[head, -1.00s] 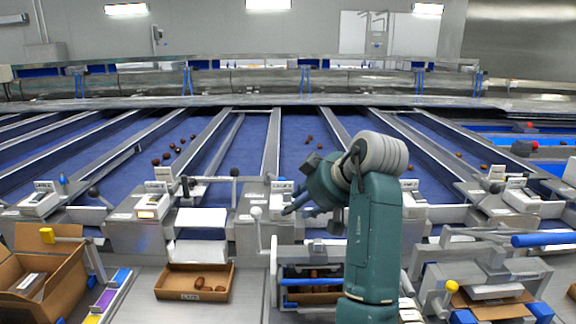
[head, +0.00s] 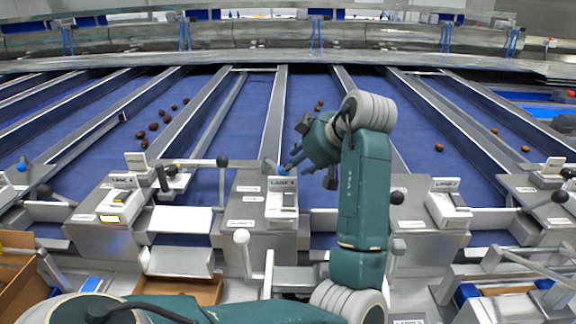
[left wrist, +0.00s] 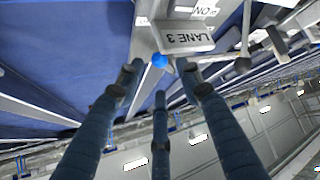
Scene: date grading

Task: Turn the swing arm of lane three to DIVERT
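The LANE 3 control box (head: 283,208) stands in the middle of the head view; its LANE 3 plate (left wrist: 187,38) shows upside down in the left wrist view. A blue ball knob (left wrist: 159,60) is beside this plate. My left gripper (head: 289,165) is at the back edge of the box. In the left wrist view my left gripper (left wrist: 160,82) has its fingers spread, with the knob just beyond and between the tips. I cannot tell whether they touch it. The DIVERT marking is not readable. My right gripper is not in view.
Other lane boxes stand left (head: 112,208) and right (head: 448,205). A black-knobbed lever (head: 222,162) stands left of the LANE 3 box, and a white-knobbed lever (head: 241,238) in front. Dates (head: 153,127) lie on the blue belts behind.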

